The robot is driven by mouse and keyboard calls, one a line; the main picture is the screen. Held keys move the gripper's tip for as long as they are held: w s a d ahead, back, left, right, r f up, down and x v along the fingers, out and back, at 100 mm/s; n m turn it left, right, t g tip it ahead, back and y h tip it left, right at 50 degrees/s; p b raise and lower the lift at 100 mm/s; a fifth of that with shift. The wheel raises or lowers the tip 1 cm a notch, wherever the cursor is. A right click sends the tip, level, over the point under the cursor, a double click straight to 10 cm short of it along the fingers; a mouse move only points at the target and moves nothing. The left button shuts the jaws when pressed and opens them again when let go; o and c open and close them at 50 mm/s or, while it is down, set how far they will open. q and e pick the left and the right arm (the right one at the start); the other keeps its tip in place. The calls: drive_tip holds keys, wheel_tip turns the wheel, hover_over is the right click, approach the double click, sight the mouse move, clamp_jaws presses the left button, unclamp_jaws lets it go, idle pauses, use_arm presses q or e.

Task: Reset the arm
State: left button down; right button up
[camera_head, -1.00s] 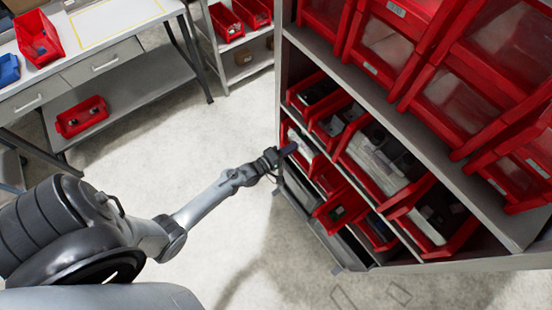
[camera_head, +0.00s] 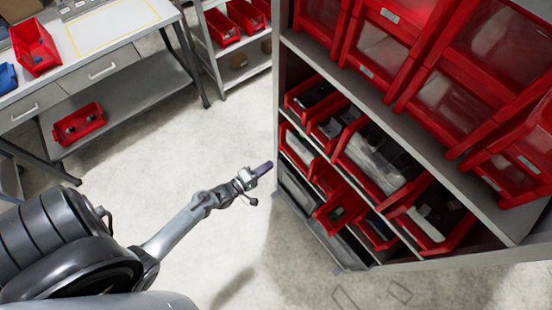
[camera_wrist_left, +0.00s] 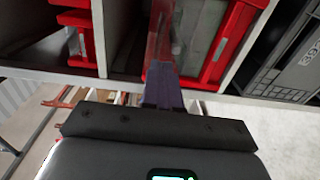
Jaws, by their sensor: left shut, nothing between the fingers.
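My left arm reaches in from the lower left in the head view. Its gripper (camera_head: 264,168) has purple fingertips, is shut and empty, and sits just left of the shelf unit's edge, over the floor. In the left wrist view the shut purple fingers (camera_wrist_left: 163,88) point toward a shelf edge with red bins beyond. My right gripper does not show in either view.
A tall grey shelf unit (camera_head: 375,88) with red bins (camera_head: 375,160) fills the right side. A grey workbench (camera_head: 128,68) with a red bin (camera_head: 36,46) stands at upper left. The pale floor (camera_head: 150,165) between them is clear.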

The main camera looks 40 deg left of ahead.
use_arm(q)
drive_tip(key=s+d+h, duration=0.1)
drive_tip(key=s+d, duration=0.1)
drive_tip(key=s, duration=0.3)
drive_tip(key=w+d+r+m+g, duration=0.2)
drive_tip(key=d+r+m+g, duration=0.3)
drive_tip(key=d+r+m, duration=0.55)
drive_tip(key=s+a+r+m+g+y, duration=0.1)
drive_tip(key=s+r+m+g+y, duration=0.1)
drive_tip(key=s+m+g, duration=0.3)
drive_tip(key=s+a+r+m+g+y, duration=0.1)
drive_tip(key=s+r+m+g, duration=0.25)
drive_tip(key=s, duration=0.35)
wheel_tip(320, 180, up, 12)
drive_tip(key=p, duration=1.3)
wheel_tip(320, 180, down, 54)
drive_tip(key=b, duration=5.3)
drive_tip(key=shift+d+r+b, duration=0.15)
drive_tip(key=shift+r+b, duration=0.05)
drive_tip(key=shift+b, duration=0.2)
